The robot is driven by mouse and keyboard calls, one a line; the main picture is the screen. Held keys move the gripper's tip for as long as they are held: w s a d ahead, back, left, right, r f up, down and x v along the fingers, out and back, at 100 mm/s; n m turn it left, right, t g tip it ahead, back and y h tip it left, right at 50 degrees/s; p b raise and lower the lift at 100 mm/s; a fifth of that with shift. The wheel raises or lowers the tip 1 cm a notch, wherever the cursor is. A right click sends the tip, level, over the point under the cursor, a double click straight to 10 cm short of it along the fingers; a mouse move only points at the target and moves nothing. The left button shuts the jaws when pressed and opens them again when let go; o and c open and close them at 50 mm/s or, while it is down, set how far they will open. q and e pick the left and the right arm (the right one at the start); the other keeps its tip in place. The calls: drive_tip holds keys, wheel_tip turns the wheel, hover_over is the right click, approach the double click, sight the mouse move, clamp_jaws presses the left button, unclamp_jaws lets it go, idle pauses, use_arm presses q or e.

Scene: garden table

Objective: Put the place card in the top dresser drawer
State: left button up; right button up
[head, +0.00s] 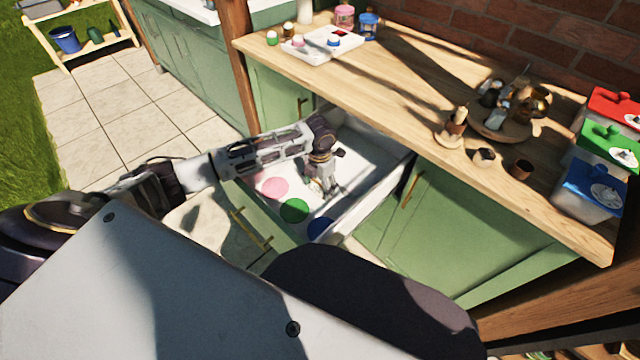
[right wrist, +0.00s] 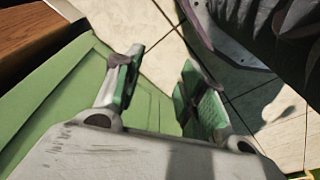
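The top dresser drawer (head: 375,192) is pulled open below the wooden worktop, and its white inside shows in the head view. My left gripper (head: 323,190) reaches down into the drawer, fingers low over its floor. Its fingers are too small and shaded to tell whether they are apart or hold anything. I cannot make out the place card in either view. My right gripper (right wrist: 158,78) is open and empty in the right wrist view, over the tiles beside a green cabinet front.
A pink disc (head: 274,187), a green disc (head: 294,210) and a blue disc (head: 320,228) lie in the drawer. The worktop (head: 400,95) holds a white tray (head: 322,45), a round wooden tray (head: 478,126) and lidded tubs (head: 588,190). A brown post (head: 238,70) stands left of the drawer.

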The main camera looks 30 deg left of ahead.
sight(320, 184)
use_arm(q)
drive_tip(key=shift+o, duration=0.8)
use_arm(e)
drive_tip(key=shift+w, duration=0.1)
use_arm(q)
drive_tip(key=shift+r, duration=0.1)
drive_tip(key=shift+r, duration=0.65)
wheel_tip(320, 184, up, 8)
drive_tip(key=shift+r+p, duration=0.25)
drive_tip(key=shift+p, duration=1)
drive_tip(key=shift+r, duration=1.15)
use_arm(e)
wheel_tip(320, 184, down, 9)
drive_tip(key=s+d, duration=0.1)
drive_tip(key=d, duration=0.1)
use_arm(q)
drive_tip(key=shift+r+p, duration=0.1)
drive_tip(key=shift+p, duration=0.2)
use_arm(e)
drive_tip(key=shift+d+t, duration=0.1)
drive_tip(key=shift+t, duration=0.2)
